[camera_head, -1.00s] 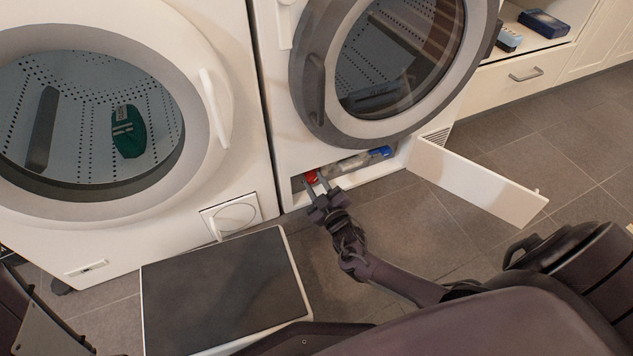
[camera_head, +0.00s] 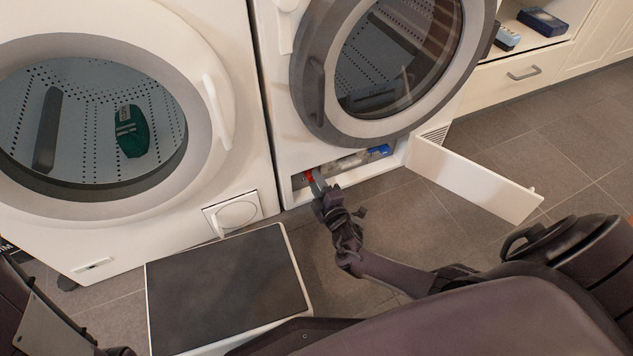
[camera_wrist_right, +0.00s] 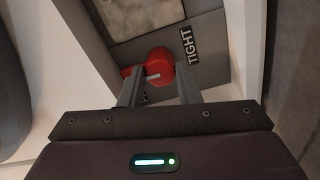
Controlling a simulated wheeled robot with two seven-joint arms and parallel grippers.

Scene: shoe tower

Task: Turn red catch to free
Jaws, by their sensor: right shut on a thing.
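The red catch (camera_head: 309,175) sits inside the low open compartment at the base of the right-hand machine. My right gripper (camera_head: 315,183) reaches into the compartment opening. In the right wrist view its fingers (camera_wrist_right: 158,82) stand on both sides of the knob, shut on it. My left gripper is out of view.
The compartment's white flap (camera_head: 475,180) hangs open to the right. A blue-ended item (camera_head: 378,151) lies in the compartment. The round machine door (camera_head: 300,85) is above it. A dark-topped box (camera_head: 228,290) stands on the floor at left.

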